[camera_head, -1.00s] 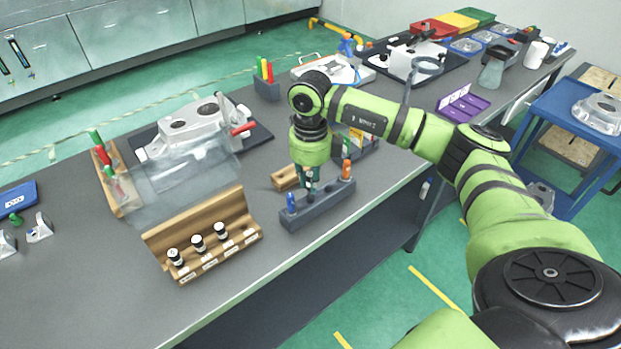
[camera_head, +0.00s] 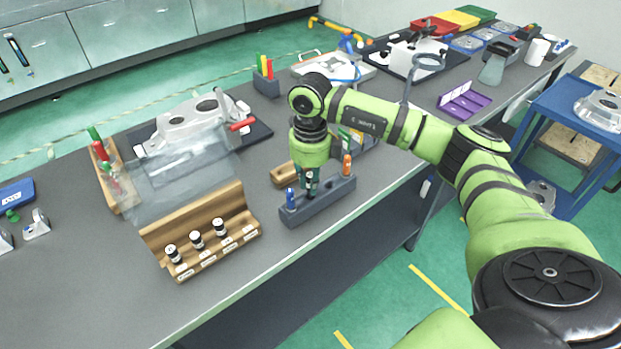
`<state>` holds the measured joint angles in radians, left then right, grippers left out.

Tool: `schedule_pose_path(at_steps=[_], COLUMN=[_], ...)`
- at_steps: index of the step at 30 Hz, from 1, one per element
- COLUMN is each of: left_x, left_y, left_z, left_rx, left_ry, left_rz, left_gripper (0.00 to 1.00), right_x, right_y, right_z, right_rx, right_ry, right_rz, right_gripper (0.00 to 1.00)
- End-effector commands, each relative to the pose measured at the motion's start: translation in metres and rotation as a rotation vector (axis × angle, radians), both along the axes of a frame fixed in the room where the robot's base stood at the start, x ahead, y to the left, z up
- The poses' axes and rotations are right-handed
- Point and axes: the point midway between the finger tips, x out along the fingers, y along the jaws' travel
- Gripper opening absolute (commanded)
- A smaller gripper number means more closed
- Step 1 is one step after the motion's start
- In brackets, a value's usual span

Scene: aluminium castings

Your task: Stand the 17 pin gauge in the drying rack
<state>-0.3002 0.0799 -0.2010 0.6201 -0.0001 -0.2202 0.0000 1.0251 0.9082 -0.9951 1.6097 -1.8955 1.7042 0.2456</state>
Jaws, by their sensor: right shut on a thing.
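My right gripper (camera_head: 309,184) points down over the middle of a narrow dark grey rack (camera_head: 328,204) near the table's front edge. It is shut on a small dark piece with a pale top (camera_head: 309,177), which looks like the pin gauge; its number cannot be read. The piece is upright between a blue-topped item and an orange-topped item in the rack. I cannot tell whether its lower end is seated. A wooden stand (camera_head: 246,235) to the left holds three black-and-white gauges (camera_head: 197,240); its right-hand labelled place looks empty. My left gripper is not in view.
A clear sheet-like cover (camera_head: 175,185) rises behind the wooden stand. A casting (camera_head: 185,125) lies on a dark mat further back. A small wooden block (camera_head: 283,174) is just behind the grey rack. A purple tray (camera_head: 463,102) is further right.

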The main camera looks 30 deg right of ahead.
Motion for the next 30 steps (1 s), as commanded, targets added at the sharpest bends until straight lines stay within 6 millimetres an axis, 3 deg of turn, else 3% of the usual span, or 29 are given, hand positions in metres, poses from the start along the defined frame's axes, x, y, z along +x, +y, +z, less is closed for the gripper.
schedule_pose_path(at_steps=[30], left_x=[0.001], left_y=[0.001], left_z=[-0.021], left_rx=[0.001], left_ry=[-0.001], left_rz=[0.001], left_gripper=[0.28], right_x=[0.000], right_y=[0.000], right_z=[-0.027], right_rx=[0.000], right_ry=[0.000], right_rz=[0.000], right_gripper=[0.00])
